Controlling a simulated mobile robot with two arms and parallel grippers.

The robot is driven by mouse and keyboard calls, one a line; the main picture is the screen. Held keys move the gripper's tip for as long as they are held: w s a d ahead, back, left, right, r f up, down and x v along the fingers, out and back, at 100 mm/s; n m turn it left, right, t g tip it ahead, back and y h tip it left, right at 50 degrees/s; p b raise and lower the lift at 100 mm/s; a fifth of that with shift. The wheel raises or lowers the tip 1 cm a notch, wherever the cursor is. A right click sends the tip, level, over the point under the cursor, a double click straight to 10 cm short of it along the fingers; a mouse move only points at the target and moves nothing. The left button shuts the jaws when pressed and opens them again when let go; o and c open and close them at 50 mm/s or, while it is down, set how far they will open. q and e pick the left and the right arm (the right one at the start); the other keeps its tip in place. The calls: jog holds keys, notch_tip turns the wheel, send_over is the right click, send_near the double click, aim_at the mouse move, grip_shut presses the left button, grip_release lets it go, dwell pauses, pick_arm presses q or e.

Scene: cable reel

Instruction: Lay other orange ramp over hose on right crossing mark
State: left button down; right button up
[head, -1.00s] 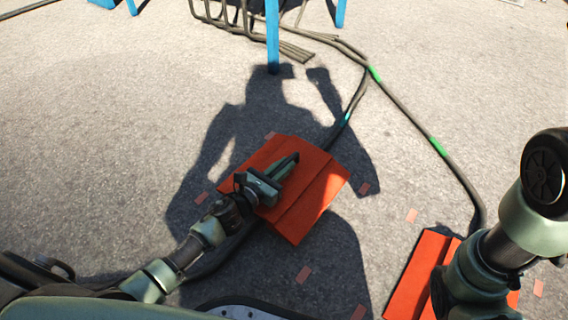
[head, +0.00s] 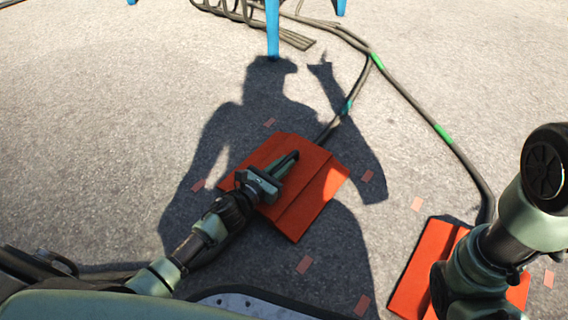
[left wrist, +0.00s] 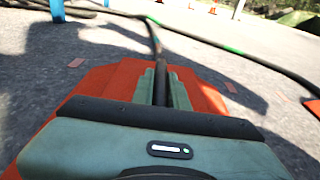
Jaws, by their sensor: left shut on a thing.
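A dark hose (head: 330,128) with a teal band runs up to the ramp's far edge. The left wrist view shows the same ramp (left wrist: 100,82) around the fingers (left wrist: 160,88). A second orange ramp (head: 424,262) lies on the ground at lower right, partly hidden by my right arm. A green-banded hose (head: 470,172) runs down toward it. My right gripper does not show.
Small pinkish ground marks lie around the ramps, such as one (head: 304,265) below the held ramp and one (head: 417,204) between the ramps. Blue legs (head: 272,30) and coiled hose (head: 235,10) stand at the top. The asphalt at left is clear.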

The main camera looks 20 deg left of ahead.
pick_arm(q)
jog(key=c, duration=1.4)
grip_release()
jog(key=shift+s+r, duration=0.1)
jog(key=shift+s, duration=0.1)
jog(key=p+v, duration=0.2)
jog(key=v, duration=0.9)
jog(key=shift+s+a, duration=0.15)
jog(key=shift+s, duration=0.15)
